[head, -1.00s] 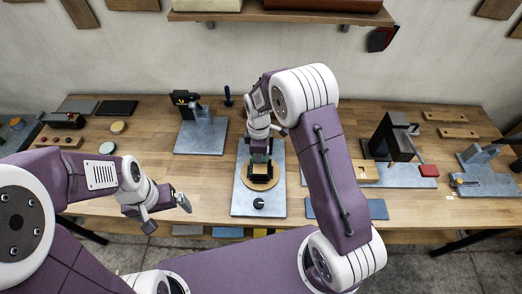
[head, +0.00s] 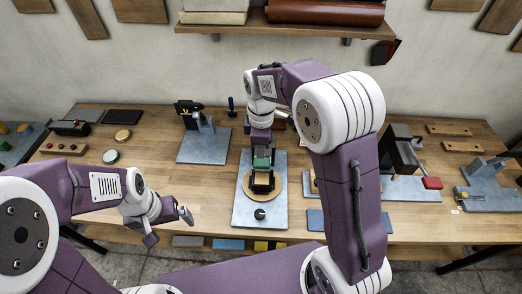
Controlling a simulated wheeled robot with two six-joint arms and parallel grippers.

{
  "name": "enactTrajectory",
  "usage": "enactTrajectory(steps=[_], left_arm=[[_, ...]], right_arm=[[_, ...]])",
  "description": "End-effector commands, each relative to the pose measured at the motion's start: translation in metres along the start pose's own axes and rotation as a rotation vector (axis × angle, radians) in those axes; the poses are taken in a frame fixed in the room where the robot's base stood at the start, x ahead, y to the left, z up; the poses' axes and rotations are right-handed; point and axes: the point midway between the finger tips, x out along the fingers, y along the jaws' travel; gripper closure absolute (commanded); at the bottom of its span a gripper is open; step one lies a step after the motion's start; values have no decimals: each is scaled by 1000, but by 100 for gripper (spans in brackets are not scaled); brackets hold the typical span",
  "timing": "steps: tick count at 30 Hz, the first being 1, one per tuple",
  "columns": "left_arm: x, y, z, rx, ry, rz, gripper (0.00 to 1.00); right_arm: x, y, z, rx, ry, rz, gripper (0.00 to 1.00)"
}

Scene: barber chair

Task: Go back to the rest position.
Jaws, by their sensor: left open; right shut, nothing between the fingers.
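My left gripper (head: 168,226) hangs in front of the table's near edge at the left, with its fingers apart and nothing between them. My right arm rises from the lower right, bends at a high elbow and reaches back to the left. Its gripper (head: 262,138) points down above the fixture in the middle of the table, shut and holding nothing I can see. Its fingertips are small and partly merge with the green and dark parts beneath, so I cannot tell the exact gap.
Below the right gripper, a round wooden disc (head: 279,186) lies on a grey plate (head: 261,218). Another grey plate (head: 203,150) with a black device stands left of it. A shelf (head: 225,29) hangs above.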

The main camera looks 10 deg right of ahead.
Motion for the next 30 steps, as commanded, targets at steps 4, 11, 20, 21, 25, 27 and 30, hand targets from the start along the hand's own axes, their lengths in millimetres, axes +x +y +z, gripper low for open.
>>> enactTrajectory(steps=[4,11,20,21,25,27,30], left_arm=[[0,0,0,0,0,0,0],[0,0,0,0,0,0,0],[61,-1,6,0,0,0,0],[72,-1,8,0,0,0,0],[98,-2,10,0,0,0,0],[106,-2,11,0,0,0,0],[100,-2,10,0,0,0,0]], right_arm=[[0,0,0,0,0,0,100],[0,0,0,0,0,0,100],[40,-16,38,79,9,18,100],[54,-30,51,131,9,12,100],[102,-79,84,454,17,7,100],[126,-108,98,684,24,8,100],[142,-139,109,997,32,8,100]])
